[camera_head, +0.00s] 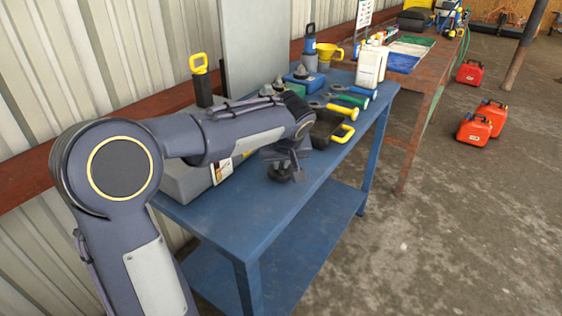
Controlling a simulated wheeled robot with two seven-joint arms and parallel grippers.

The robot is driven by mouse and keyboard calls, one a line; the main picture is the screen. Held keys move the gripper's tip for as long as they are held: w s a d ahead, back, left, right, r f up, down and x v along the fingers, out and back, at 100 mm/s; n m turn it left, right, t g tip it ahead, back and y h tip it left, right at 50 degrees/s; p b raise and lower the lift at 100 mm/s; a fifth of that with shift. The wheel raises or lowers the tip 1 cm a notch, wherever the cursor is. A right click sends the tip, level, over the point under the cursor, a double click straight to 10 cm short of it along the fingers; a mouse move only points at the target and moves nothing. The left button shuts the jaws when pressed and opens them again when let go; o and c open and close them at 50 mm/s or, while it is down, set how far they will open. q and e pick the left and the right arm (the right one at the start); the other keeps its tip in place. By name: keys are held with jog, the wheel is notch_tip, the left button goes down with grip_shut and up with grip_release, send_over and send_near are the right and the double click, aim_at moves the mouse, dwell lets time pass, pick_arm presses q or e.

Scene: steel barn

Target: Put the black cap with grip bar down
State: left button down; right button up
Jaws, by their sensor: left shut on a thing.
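My left arm reaches in from the left over the blue table (265,220). My left gripper (286,166) points down near the table's front edge and is shut on the black cap with grip bar (279,175). The cap is small and dark, and it is low at the tabletop. I cannot tell whether it touches the table. The gripper fingers partly hide it. My right gripper is not in view.
Behind the gripper lie a black tool with a yellow handle (342,132) and several colored-handle tools. Red fuel cans (475,130) stand on the floor. The near tabletop is clear.

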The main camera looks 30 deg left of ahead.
pick_arm(q)
jog(key=shift+f, duration=0.2)
jog(key=c, duration=1.5)
grip_release()
jog(key=shift+r, duration=0.15)
